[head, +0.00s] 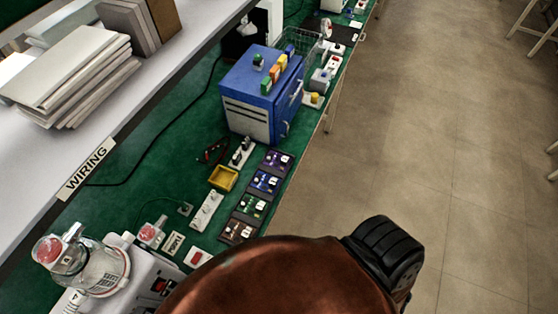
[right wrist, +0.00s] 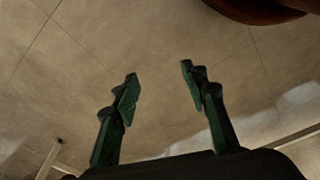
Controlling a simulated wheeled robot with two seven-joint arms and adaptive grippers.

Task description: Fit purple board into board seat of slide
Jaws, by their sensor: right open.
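The purple board (head: 277,161) lies flat at the far end of a row of small boards on the green bench, near its right edge. A blue box (head: 262,92) with a handle on its right side stands just beyond it. I cannot make out the slide or its board seat. My right gripper (right wrist: 160,75) is open and empty in the right wrist view, with bare floor behind its green fingers. It does not show in the head view, where my brown arm covers the bottom middle. My left gripper is not in view.
Blue (head: 264,181), green (head: 252,206) and dark red (head: 237,232) boards continue the row. A yellow tray (head: 223,178) and a white power strip (head: 207,211) lie to its left.

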